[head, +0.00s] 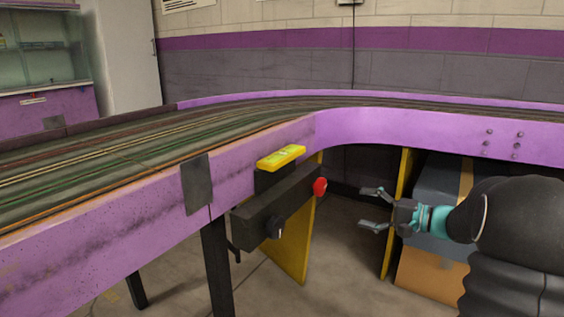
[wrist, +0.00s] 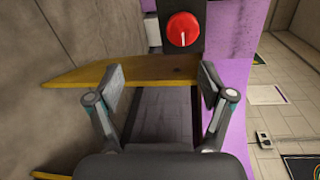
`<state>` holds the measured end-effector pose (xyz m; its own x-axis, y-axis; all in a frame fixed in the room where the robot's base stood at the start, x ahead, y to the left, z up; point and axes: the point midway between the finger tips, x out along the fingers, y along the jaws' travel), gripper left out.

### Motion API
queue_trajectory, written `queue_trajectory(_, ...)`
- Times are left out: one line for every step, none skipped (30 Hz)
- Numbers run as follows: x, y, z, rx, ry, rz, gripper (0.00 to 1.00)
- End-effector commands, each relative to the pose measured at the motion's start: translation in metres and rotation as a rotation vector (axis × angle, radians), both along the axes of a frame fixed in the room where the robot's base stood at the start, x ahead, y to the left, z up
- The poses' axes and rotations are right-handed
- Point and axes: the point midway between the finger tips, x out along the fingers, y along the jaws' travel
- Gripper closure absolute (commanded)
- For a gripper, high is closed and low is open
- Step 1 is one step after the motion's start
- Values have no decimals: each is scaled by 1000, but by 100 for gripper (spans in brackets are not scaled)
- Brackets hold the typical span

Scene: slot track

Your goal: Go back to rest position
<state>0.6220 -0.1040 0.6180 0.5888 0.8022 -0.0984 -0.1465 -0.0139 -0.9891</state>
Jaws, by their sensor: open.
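My gripper (head: 368,208) is open and empty in the head view, right of the control box and apart from it. Its two fingers point left, with my dark arm reaching in from the right. In the wrist view my gripper (wrist: 160,90) shows both fingers spread, with nothing between them. The red knob (wrist: 182,29) with a white line lies ahead of the fingers. In the head view the red knob (head: 320,187) sits on the right end of the dark control box (head: 272,212) under the track edge.
The purple slot track (head: 100,215) curves across the view. A yellow item (head: 281,157) sits above the control box. Yellow panels (head: 293,245) and a dark leg (head: 216,265) stand below the track. Grey and orange boxes (head: 430,270) are near my arm. Open floor lies in front.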

Motion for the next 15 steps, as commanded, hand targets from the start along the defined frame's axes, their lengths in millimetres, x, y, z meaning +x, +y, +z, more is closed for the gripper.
queue_trajectory(-6, 2, -20, -24, 74, 7, 20)
queue_trajectory(-11, 3, -33, -41, 125, 12, 20)
queue_trajectory(-20, 5, -50, -71, 189, 19, 20)
queue_trajectory(-28, 7, -60, -98, 236, 25, 20)
queue_trajectory(-36, 9, -68, -127, 276, 32, 20)
queue_trajectory(-48, 13, -77, -170, 327, 42, 20)
queue_trajectory(-58, 16, -82, -205, 362, 50, 20)
queue_trajectory(-68, 20, -86, -243, 396, 59, 20)
queue_trajectory(-82, 25, -91, -298, 437, 72, 20)
queue_trajectory(-93, 29, -93, -343, 464, 82, 20)
queue_trajectory(-104, 32, -94, -390, 489, 91, 20)
queue_trajectory(-120, 37, -95, -457, 519, 105, 20)
queue_trajectory(-131, 40, -95, -508, 535, 114, 20)
queue_trajectory(-142, 43, -94, -560, 549, 122, 20)
queue_trajectory(-157, 46, -92, -626, 563, 132, 20)
